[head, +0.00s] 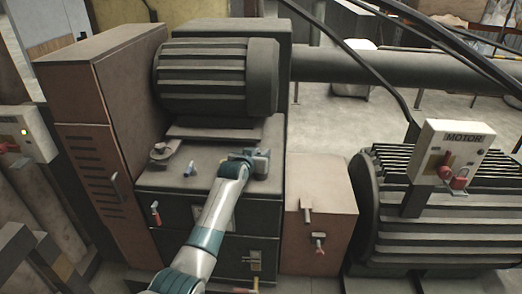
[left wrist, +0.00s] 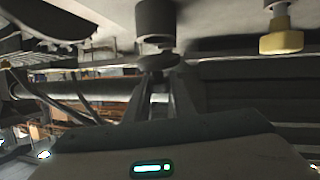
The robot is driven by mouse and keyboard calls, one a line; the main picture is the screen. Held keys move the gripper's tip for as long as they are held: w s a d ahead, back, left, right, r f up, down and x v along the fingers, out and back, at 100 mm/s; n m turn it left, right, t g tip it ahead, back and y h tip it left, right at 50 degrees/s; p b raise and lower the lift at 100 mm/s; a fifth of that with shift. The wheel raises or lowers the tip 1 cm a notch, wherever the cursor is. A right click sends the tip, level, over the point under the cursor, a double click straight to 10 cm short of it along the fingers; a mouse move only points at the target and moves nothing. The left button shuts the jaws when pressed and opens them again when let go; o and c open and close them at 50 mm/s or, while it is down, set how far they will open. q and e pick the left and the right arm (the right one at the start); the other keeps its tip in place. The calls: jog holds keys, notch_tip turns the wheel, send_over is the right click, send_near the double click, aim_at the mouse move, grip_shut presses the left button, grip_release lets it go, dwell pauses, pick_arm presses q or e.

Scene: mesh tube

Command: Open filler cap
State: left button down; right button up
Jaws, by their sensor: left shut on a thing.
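My left gripper (head: 255,160) is over the top of the dark machine housing (head: 215,180), at the end of my pale and teal arm. What it holds is hidden in the head view. In the left wrist view, the two fingers of the gripper (left wrist: 160,88) are shut on a dark, round, disc-like part, which looks like the filler cap (left wrist: 157,62). A dark cylinder (left wrist: 155,24) shows just above the cap in that picture. I cannot tell whether the two are still joined. My right gripper is not in view.
A ribbed motor body (head: 215,78) stands behind the gripper. A brown box (head: 320,205) and a MOTOR switch box (head: 450,150) are to the right. A yellow fitting (left wrist: 281,42) shows in the wrist view.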

pick_arm(q)
jog(key=shift+w+r+g+p, duration=0.45)
jog(key=shift+r+g+p, duration=0.15)
jog(key=shift+g+p, duration=0.35)
jog(key=shift+w+n+g+y+p, duration=0.35)
jog(key=shift+g+p, duration=0.2)
jog(key=shift+p, duration=0.1)
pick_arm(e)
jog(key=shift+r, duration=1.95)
pick_arm(q)
jog(key=c, duration=1.5)
grip_release()
jog(key=shift+s+r, duration=0.15)
jog(key=b+v, duration=0.3)
jog(key=v, duration=1.4)
jog(key=shift+a, duration=0.15)
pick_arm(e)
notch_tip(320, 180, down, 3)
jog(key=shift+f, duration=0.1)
